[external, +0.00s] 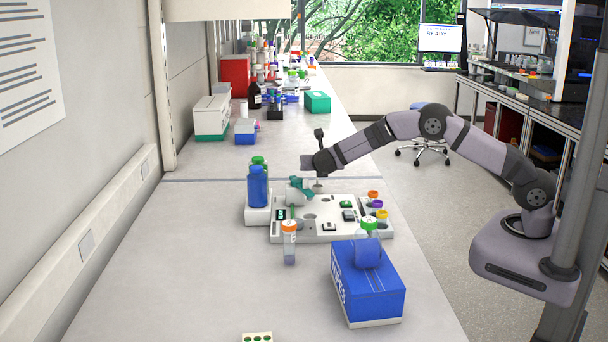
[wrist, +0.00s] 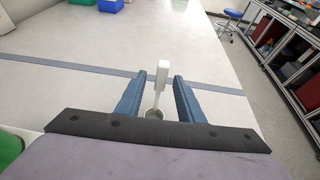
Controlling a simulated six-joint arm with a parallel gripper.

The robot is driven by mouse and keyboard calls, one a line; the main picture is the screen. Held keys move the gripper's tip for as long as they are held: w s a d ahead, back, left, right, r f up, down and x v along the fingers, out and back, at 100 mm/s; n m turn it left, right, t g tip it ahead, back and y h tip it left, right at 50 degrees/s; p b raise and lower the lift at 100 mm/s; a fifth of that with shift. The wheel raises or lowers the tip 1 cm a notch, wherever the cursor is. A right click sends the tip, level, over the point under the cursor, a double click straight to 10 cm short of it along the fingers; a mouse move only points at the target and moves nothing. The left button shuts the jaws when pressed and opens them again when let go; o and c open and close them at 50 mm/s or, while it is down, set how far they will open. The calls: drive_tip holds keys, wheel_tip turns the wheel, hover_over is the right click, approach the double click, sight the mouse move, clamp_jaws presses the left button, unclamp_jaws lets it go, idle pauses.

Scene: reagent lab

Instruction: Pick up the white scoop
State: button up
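The white scoop (wrist: 162,76) shows in the wrist view between the two blue fingers of my gripper (wrist: 160,75). Its broad end lies near the fingertips, and a thin stem runs back to a small greyish round part by the gripper's dark front plate. Gaps show between the scoop and both fingers, so my gripper is open around it and not closed on it. In the external view my teal gripper (external: 301,188) is low over the back of the white instrument panel (external: 322,236). I cannot make out the scoop there.
A blue bottle (external: 258,188) stands close left of my gripper. An orange-capped tube (external: 289,243) and a blue box (external: 372,285) stand in front of the panel. Several capped vials line its right side. The bench (external: 180,270) is clear at front left.

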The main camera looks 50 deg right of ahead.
drive_tip(key=shift+w+d+f, duration=0.15)
drive_tip(key=shift+w+d, duration=0.05)
clamp_jaws()
wheel_tip(320, 180, up, 10)
drive_tip(key=shift+r+b, duration=0.1)
drive_tip(key=shift+b, duration=0.9)
